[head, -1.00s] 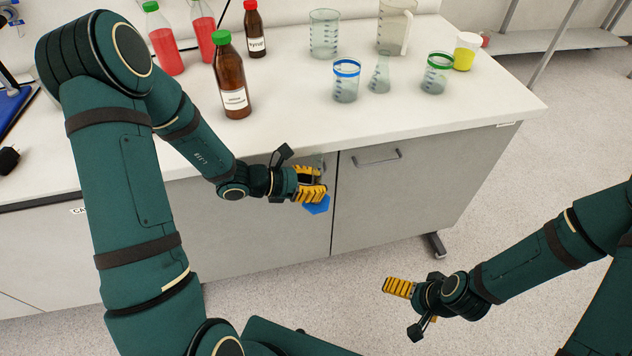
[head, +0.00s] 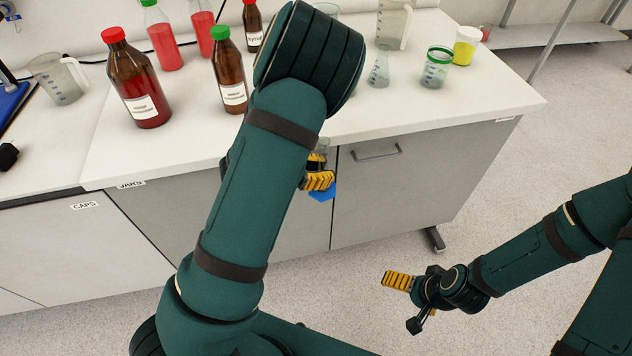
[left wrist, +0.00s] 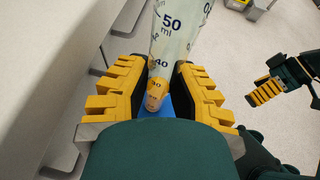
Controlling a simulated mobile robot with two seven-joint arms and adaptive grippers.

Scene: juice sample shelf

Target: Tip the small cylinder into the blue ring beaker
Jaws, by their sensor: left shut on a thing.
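My left gripper (head: 318,178) is shut on the small cylinder (left wrist: 175,40), in front of the cabinet and below the counter top. In the left wrist view the clear, marked cylinder stands between the yellow fingers (left wrist: 155,100). Its blue base (head: 323,192) shows below the fingers in the head view. Whether it holds liquid is hard to tell. The blue ring beaker is hidden behind my left arm in the head view now. My right gripper (head: 400,284) is out over the floor at the right, apparently empty; its finger gap is unclear.
A conical flask (head: 379,70), a green ring beaker (head: 437,68) and a yellow-filled cup (head: 466,46) stand at the counter's right. Brown bottles (head: 138,85) and red-filled bottles (head: 161,38) stand left. The counter's front right (head: 470,108) is bare.

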